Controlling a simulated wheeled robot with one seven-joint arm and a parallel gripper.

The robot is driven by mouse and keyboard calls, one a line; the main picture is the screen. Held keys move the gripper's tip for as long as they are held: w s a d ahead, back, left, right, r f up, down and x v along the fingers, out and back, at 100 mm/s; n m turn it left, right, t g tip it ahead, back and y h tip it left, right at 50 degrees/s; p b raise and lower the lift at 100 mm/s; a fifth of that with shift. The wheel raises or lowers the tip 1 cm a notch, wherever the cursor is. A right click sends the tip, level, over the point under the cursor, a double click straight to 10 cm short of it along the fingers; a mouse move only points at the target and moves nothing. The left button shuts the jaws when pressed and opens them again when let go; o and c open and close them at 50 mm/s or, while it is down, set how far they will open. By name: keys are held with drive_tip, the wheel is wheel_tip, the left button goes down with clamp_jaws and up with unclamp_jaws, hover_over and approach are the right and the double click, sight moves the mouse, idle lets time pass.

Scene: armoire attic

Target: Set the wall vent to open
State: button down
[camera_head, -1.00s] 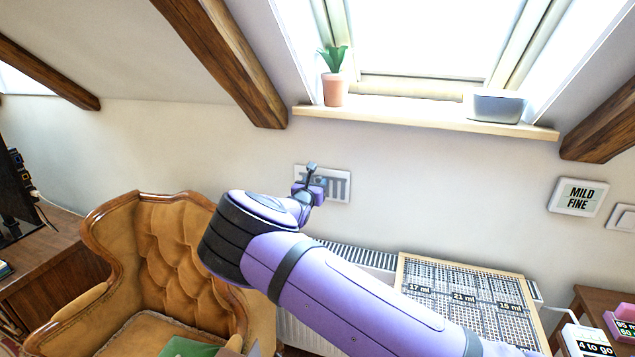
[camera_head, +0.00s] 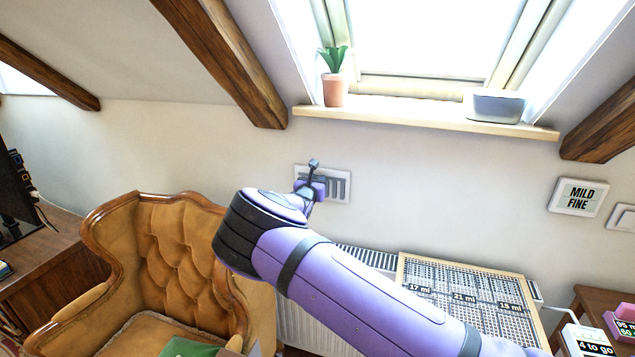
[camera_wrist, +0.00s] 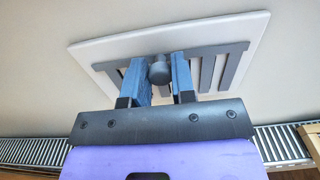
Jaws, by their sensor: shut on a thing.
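The wall vent (camera_head: 341,195) is a white plate with dark upright slots, set on the wall below the window. It fills the upper part of the wrist view (camera_wrist: 255,32), where grey slats or slots show on both sides of my fingers. A round dark knob (camera_wrist: 159,72) stands out from the vent, left of the plate's middle. My gripper (camera_wrist: 159,78) is shut on the knob, with one blue finger on each side of it. In the head view my gripper (camera_head: 313,182) covers the left-middle part of the vent, and the knob's contact is too small to tell.
A radiator (camera_head: 368,257) and a perforated board (camera_head: 465,295) lie below the vent. A tufted armchair (camera_head: 165,250) stands at lower left. Above, the windowsill (camera_head: 420,117) holds a potted plant (camera_head: 335,88) and a grey box (camera_head: 495,106).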

drive_tip(key=shift+w+a, duration=0.3)
drive_tip(key=shift+a, duration=0.45)
drive_tip(key=c, duration=1)
unclamp_jaws()
drive_tip(key=shift+o, duration=0.2)
drive_tip(key=v, duration=1)
drive_tip(key=shift+s+a, duration=0.15)
drive_tip(key=shift+s, duration=0.2)
